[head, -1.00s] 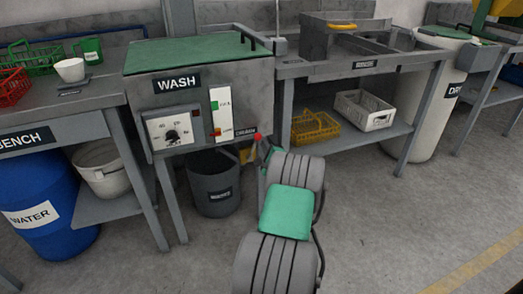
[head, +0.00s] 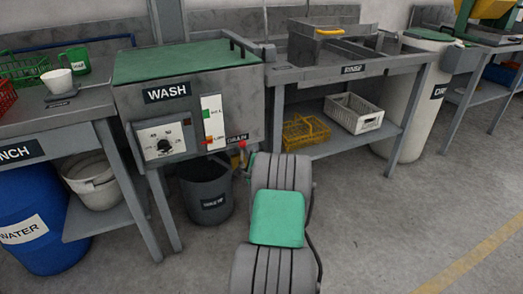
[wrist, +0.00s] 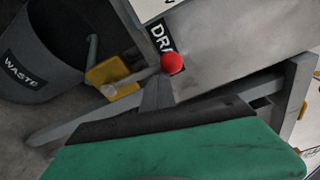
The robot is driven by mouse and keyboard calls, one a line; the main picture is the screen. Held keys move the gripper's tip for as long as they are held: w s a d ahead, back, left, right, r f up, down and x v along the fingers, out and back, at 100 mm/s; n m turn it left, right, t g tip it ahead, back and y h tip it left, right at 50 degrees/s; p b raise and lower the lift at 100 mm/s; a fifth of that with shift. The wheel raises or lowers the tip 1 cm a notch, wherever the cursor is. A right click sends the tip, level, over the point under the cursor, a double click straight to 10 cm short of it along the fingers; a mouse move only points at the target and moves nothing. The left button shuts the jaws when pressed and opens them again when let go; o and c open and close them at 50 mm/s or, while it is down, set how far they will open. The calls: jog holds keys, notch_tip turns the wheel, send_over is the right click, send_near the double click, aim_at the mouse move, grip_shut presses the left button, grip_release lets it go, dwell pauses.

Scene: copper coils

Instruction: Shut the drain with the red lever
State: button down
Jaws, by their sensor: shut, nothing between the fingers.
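The drain lever's red knob (head: 242,144) shows in the head view below the DRAIN label (head: 237,138), at the lower right of the wash tank (head: 215,90). In the wrist view the red knob (wrist: 172,63) sits at the end of a grey rod that runs left to a yellow valve body (wrist: 110,72). My gripper (wrist: 157,94) is shut and empty, its grey fingertips just below the knob in that view. I cannot tell whether they touch it. In the head view my arm hides most of the gripper.
A grey waste bucket (head: 205,192) stands under the tank and also shows in the wrist view (wrist: 40,70). To the right is the rinse bench (head: 345,68), with a yellow basket (head: 305,132) and a white crate (head: 354,112) on its shelf. The floor at the front right is clear.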

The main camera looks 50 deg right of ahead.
jog(key=shift+w+a, duration=0.15)
jog(key=shift+a, duration=0.15)
